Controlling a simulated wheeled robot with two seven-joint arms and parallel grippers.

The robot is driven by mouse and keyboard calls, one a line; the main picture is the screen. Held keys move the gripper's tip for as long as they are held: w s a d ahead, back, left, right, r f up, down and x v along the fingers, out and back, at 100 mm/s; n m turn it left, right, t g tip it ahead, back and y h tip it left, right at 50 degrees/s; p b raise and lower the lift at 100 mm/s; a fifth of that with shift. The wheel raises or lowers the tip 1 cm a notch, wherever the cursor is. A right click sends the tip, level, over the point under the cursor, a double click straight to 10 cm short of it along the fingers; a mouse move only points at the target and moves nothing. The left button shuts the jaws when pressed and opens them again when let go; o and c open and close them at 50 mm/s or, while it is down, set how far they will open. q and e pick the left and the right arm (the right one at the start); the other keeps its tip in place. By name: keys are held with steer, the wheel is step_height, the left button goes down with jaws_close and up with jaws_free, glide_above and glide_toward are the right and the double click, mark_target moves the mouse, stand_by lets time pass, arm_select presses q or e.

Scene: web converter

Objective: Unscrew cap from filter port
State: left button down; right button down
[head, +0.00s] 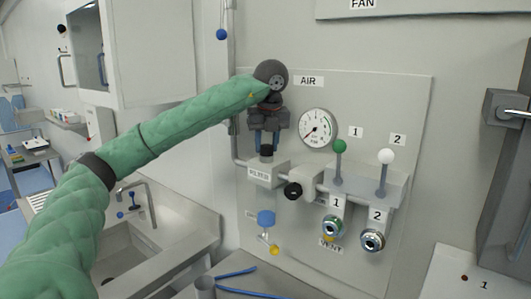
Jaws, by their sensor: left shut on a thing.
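The filter port is a pale box (267,174) with a small label on its front, mounted on the grey AIR panel. A black cap (266,151) sits at its top. My left gripper (266,147) comes down from above, with its blue fingers on either side of the cap, shut on it. The cap's upper part is partly hidden between the fingers. I cannot tell whether the cap's thread is still engaged. My right gripper is not in view.
Right of the port are a black knob (292,190), a gauge (316,128), a green-knobbed lever (339,148), a white-knobbed lever (385,158) and two metal couplings. A blue-handled valve (266,218) is below. A sink (135,255) is at lower left.

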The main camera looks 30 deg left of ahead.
arm_select(q)
steer(key=shift+w+d+r+n+p, duration=0.1)
steer(key=shift+r+n+p, duration=0.1)
steer(key=shift+n+p, duration=1)
steer(key=shift+p, duration=0.4)
steer(key=shift+f, duration=0.1)
steer(key=shift+n+g+p, duration=0.3)
steer(key=shift+n+p, duration=0.3)
steer(key=shift+p, duration=0.15)
steer(key=shift+n+g+y+p, duration=0.3)
steer(key=shift+n+y+p, duration=0.1)
steer(key=shift+n+p, duration=1.2)
steer(key=shift+p, duration=0.35)
